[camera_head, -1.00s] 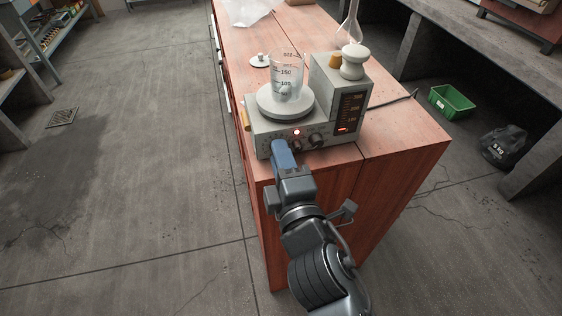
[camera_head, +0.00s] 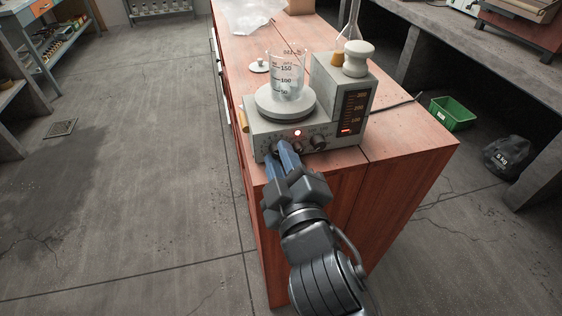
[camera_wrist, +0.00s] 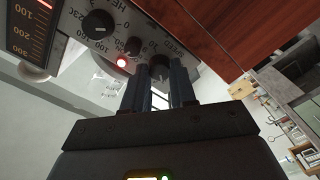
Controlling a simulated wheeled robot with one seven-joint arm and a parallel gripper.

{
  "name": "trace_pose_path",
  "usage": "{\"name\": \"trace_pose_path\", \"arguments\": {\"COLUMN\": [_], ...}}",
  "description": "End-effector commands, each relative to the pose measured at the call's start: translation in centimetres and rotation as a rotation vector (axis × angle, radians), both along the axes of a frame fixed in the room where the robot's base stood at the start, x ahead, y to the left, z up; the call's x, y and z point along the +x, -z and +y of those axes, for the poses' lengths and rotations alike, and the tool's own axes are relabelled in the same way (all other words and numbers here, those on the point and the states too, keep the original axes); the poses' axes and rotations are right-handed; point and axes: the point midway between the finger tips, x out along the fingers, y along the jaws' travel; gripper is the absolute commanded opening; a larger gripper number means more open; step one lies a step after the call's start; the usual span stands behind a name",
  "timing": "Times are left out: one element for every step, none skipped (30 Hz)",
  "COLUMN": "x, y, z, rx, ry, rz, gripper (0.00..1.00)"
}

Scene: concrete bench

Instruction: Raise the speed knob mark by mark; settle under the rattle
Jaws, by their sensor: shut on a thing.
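The hotplate stirrer (camera_head: 281,137) stands on the wooden bench with a glass beaker (camera_head: 287,72) on its round plate. My gripper (camera_head: 285,150) reaches its front panel from below. In the wrist view its two blue fingers (camera_wrist: 161,72) are closed around the dark speed knob (camera_wrist: 160,66), beside the lettering SPEED. The fingers hide part of the knob, and I cannot read its mark. A red lamp (camera_wrist: 121,61) is lit. The bar scale (camera_wrist: 31,22) shows a short red glow at its low end.
A white lidded piece (camera_head: 259,66) lies behind left. A green crate (camera_head: 453,112) and a dark weight bag (camera_head: 506,156) are on the floor at right.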

Motion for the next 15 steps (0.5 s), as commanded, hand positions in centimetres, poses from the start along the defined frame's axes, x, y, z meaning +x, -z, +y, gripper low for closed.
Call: {"name": "trace_pose_path", "arguments": {"x": [-0.01,-0.01,-0.01,-0.01,-0.01,-0.01,-0.02,-0.01,-0.01,-0.01,-0.02,-0.02,-0.01,-0.01,-0.01], "y": [0.24,0.23,0.23,0.23,0.23,0.23,0.23,0.23,0.23,0.23,0.24,0.24,0.25,0.25,0.23], "z": [-0.09,-0.09,-0.09,-0.09,-0.09,-0.09,-0.09,-0.09,-0.10,-0.10,-0.09,-0.09,-0.10,-0.10,-0.10], "rx": [0.003,0.005,0.007,0.008,0.009,0.009,0.009,0.009,0.009,0.009,0.009,0.009,0.009,0.009,0.009], "ry": [0.002,0.002,0.002,0.002,0.002,0.002,0.002,0.002,0.002,0.002,0.002,0.002,0.002,0.002,0.002], "rz": [0.006,0.007,0.007,0.007,0.008,0.008,0.008,0.008,0.008,0.008,0.008,0.008,0.008,0.008,0.008], "gripper": [0.00,0.00,0.00,0.00,0.00,0.00,0.00,0.00,0.00,0.00,0.00,0.00,0.00,0.27,0.31]}}
